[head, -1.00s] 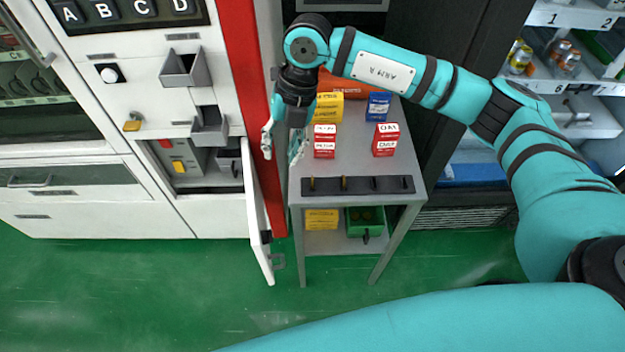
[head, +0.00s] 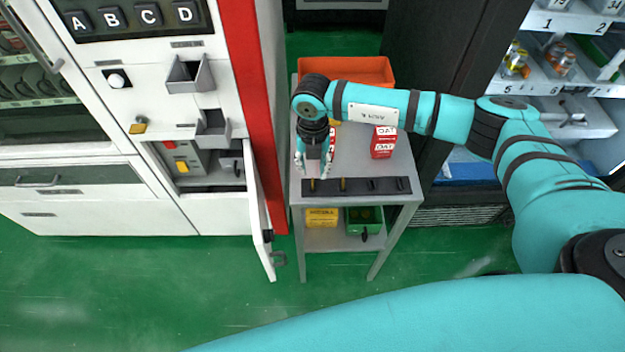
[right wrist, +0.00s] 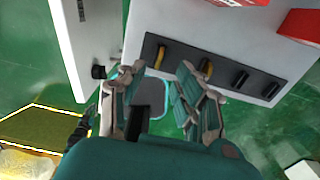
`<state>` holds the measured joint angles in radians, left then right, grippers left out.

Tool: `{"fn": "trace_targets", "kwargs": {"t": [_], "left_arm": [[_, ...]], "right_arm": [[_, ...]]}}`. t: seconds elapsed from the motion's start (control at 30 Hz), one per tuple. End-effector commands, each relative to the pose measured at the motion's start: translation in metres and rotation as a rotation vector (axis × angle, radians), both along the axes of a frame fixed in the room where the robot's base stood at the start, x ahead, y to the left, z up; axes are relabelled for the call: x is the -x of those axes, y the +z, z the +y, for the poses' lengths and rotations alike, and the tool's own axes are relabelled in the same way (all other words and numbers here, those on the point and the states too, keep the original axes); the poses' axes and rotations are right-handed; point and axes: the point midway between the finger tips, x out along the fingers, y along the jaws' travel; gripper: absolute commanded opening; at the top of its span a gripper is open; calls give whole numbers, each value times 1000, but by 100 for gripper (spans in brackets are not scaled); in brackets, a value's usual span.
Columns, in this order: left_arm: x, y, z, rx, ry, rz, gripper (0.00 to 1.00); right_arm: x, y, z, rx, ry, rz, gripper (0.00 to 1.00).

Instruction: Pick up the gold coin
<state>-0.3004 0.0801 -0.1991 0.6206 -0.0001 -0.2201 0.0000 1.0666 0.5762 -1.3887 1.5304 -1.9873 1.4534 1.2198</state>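Two thin gold pieces, which look like coins on edge, stand in a black slotted strip (head: 375,186) along the table's front edge. The left gold coin (head: 312,186) is just in front of my right gripper (head: 313,170); the second gold coin (head: 343,185) is to its right. In the right wrist view the same left gold coin (right wrist: 158,55) and right gold coin (right wrist: 208,68) show beyond the fingertips. My right gripper (right wrist: 157,75) is open and empty, pointing down, apart from both coins. My left gripper is not in view.
A grey table (head: 365,160) carries a red box (head: 383,142) and an orange tray (head: 360,71); my arm hides other boxes. The vending machine's open door (head: 259,210) stands close to the table's left side. A yellow box (head: 321,217) and green bin (head: 364,216) are below.

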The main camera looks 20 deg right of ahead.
Motion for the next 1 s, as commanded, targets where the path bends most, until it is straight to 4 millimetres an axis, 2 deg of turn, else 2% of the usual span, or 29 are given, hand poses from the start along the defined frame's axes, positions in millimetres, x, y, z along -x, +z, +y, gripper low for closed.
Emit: {"fn": "trace_targets", "kwargs": {"t": [0.2,0.33,0.63,0.87,1.0], "left_arm": [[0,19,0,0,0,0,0],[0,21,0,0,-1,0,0],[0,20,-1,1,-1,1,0],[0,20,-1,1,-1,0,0],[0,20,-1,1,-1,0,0]], "right_arm": [[1,-27,1,2,-2,6,33],[1,-45,1,1,-1,3,33],[0,-51,1,0,0,1,33],[0,-51,1,0,0,1,3],[0,-51,1,0,0,1,0]]}}
